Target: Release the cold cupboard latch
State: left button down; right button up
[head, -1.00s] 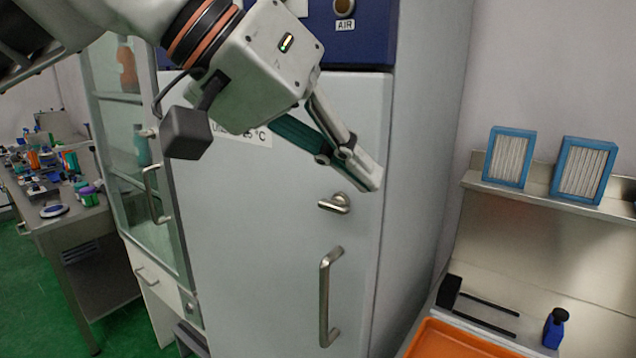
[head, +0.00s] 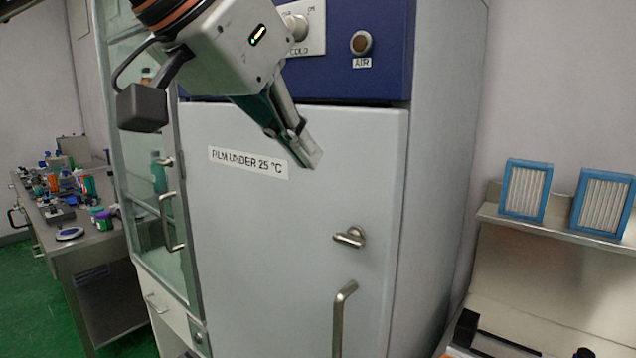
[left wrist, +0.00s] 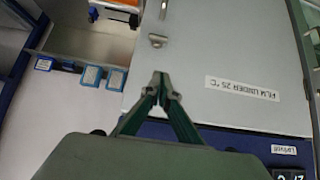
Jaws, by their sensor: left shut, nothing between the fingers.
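The cold cupboard is a tall grey-white unit with a blue top panel; its door (head: 270,225) is closed and labelled "FILM UNDER 25 °C". The latch (head: 350,238), a small metal lever near the door's right edge, points left, roughly level. A vertical bar handle (head: 342,315) is below it. My left gripper (head: 310,158) is shut and empty, in front of the door, above and left of the latch and apart from it. The left wrist view, turned upside down, shows the fingertips (left wrist: 160,78) together, with the latch (left wrist: 158,40) beyond them. My right gripper is not in view.
A glass-fronted cabinet (head: 130,170) stands left of the cupboard. Further left is a cluttered bench (head: 95,245). On the right, a shelf (head: 500,222) bears two blue-framed filters (head: 525,190). The space before the door's lower part is clear.

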pick_arm(q)
send_over(349, 240)
jog(key=a, duration=0.2)
jog(key=f, duration=0.7)
jog(key=shift+w+d+b, duration=0.1)
jog(key=shift+w+b, duration=0.25)
jog(key=shift+w, duration=0.05)
notch_tip(349, 240, down, 2)
jog(key=shift+f, duration=0.2)
jog(key=shift+s+f, duration=0.1)
jog(key=shift+f, duration=0.5)
